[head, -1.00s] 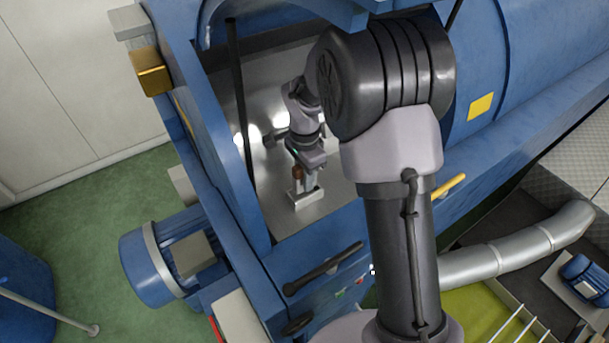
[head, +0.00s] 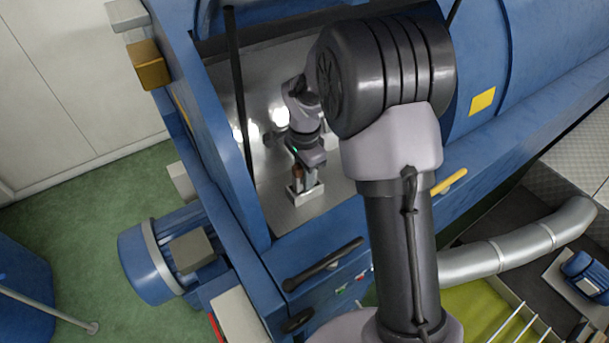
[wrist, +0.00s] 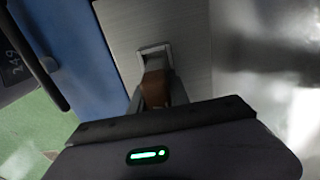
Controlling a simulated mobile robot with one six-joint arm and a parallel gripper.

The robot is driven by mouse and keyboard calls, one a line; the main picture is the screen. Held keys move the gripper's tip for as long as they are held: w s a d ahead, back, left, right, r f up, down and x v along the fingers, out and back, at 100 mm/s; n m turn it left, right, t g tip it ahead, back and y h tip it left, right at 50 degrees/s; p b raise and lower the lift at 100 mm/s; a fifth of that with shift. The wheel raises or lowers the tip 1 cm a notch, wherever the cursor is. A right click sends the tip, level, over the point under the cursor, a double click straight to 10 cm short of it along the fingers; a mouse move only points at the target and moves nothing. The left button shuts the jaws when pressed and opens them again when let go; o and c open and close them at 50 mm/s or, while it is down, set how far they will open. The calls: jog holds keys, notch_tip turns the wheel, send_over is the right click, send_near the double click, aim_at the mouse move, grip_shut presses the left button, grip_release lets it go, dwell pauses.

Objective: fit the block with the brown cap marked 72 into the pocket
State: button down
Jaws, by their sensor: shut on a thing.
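The brown-capped block (head: 298,173) is between the fingers of my gripper (head: 304,184), inside the blue machine's open bay. Its brown cap shows in the wrist view (wrist: 155,88); the mark on it cannot be read. The gripper is shut on the block. The pocket (head: 307,199), a small pale open-topped holder, stands on the bay's metal floor directly under the fingertips. In the wrist view its pale rim (wrist: 153,47) shows just beyond the block. My fingers and the cap hide the block's lower end, so I cannot tell whether it is inside the pocket.
The bay's metal floor (head: 275,214) is bare around the pocket. The blue front edge (head: 318,232) with a black handle (head: 322,265) bounds it, and a blue post (head: 220,150) stands at left. A blue motor (head: 165,262) is outside on the green floor.

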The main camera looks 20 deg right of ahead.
jog(key=shift+f, duration=0.25)
jog(key=c, duration=1.2)
grip_release()
jog(key=shift+o, duration=0.2)
jog(key=shift+r, duration=0.1)
notch_tip(320, 180, up, 12)
jog(key=shift+f+p, duration=0.1)
jog(key=shift+p, duration=0.25)
